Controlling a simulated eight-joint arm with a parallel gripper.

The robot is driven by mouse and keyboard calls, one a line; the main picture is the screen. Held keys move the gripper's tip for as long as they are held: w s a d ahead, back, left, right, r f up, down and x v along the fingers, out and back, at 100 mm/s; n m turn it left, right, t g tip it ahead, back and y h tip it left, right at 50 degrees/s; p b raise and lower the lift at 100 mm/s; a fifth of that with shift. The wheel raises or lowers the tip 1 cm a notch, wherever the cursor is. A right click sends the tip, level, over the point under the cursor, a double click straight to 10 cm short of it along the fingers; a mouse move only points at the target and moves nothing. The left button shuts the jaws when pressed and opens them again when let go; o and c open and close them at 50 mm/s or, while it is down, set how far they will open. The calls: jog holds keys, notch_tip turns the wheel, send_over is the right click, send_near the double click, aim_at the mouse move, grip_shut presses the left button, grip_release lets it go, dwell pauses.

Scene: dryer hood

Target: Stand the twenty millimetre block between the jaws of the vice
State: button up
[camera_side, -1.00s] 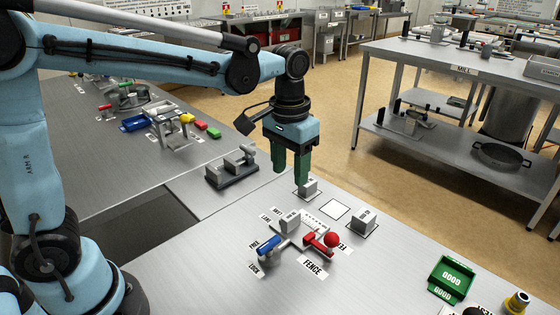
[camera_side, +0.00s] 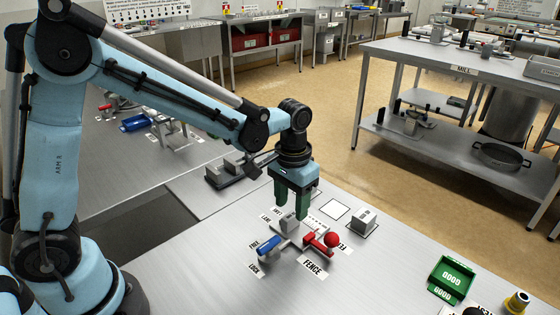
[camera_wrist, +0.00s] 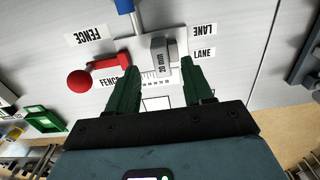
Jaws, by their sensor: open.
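The twenty millimetre block (camera_wrist: 162,57) is small and grey, with "20 mm" on its face in the wrist view. It stands in the fence fixture in the side view (camera_side: 288,224), its upper part close under my gripper. My gripper (camera_side: 291,212) points down with its green fingers apart. In the wrist view my gripper (camera_wrist: 160,66) has one finger to each side of the block in the picture; I cannot tell how far down they reach around it. The grey vice (camera_side: 224,172) stands behind and left, partly hidden by my arm.
A red lever with a ball knob (camera_side: 331,240) and a blue handle (camera_side: 268,243) stick out of the fixture near the fingers. Another grey block (camera_side: 364,219) stands to the right. A green GOOD tray (camera_side: 450,280) is at front right.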

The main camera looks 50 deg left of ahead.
aim_at(291, 215)
jog(key=shift+a+f, duration=0.1)
jog(key=shift+f, duration=1.45)
grip_shut()
